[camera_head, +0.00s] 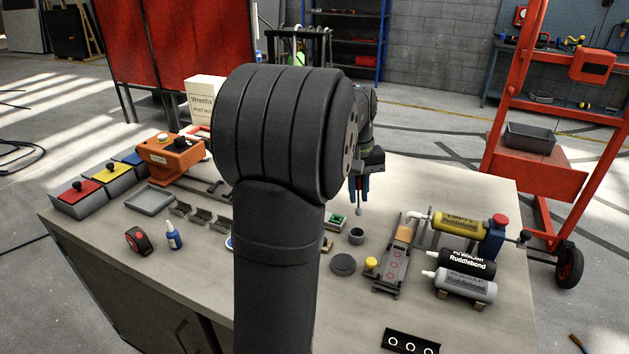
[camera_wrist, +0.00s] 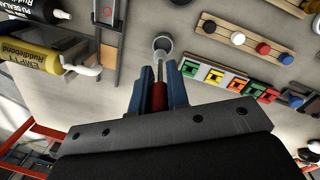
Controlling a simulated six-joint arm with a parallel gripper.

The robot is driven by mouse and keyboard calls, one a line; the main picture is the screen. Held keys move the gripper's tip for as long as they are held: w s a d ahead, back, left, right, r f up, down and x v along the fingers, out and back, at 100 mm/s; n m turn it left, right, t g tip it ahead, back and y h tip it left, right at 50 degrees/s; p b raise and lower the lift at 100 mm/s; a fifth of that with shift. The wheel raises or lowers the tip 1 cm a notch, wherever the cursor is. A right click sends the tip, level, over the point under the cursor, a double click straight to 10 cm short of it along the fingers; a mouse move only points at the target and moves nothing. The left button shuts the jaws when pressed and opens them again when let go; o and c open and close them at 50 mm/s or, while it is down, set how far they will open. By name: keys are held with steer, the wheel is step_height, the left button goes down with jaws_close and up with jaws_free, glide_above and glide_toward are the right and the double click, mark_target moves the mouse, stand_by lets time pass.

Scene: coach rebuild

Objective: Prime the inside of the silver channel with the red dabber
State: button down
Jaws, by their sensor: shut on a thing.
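My gripper (camera_head: 360,186) is shut on the red dabber (camera_wrist: 159,98), with a blue finger on each side of it; it also shows in the wrist view (camera_wrist: 161,88). The dabber points down, its pale tip (camera_head: 359,211) a little above a small grey pot (camera_head: 356,238). In the wrist view the tip lines up with the pot's mouth (camera_wrist: 162,45). A long grey channel-like strip (camera_head: 378,285) with red rings inside lies right of the pot. Short dark grey channel pieces (camera_head: 200,215) lie at the left. I cannot tell surely which is the silver channel.
A round dark lid (camera_head: 343,264) and a small yellow-topped item (camera_head: 371,265) lie near the pot. A black strip with white rings (camera_head: 410,342) is at the front. My arm hides the middle table.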

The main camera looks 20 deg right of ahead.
steer(key=s+d+f+m+t, duration=0.1)
steer(key=s+d+f, duration=0.3)
steer(key=s+d, duration=0.4)
steer(key=shift+s+f+y, duration=0.2)
steer(key=shift+s+y, duration=0.1)
steer(key=shift+s, duration=0.1)
step_height(320, 180, up, 4)
steer(key=shift+f, duration=3.75)
steer(key=shift+s+a+f, duration=0.1)
steer(key=shift+s+a, duration=3.2)
step_height(320, 180, up, 8)
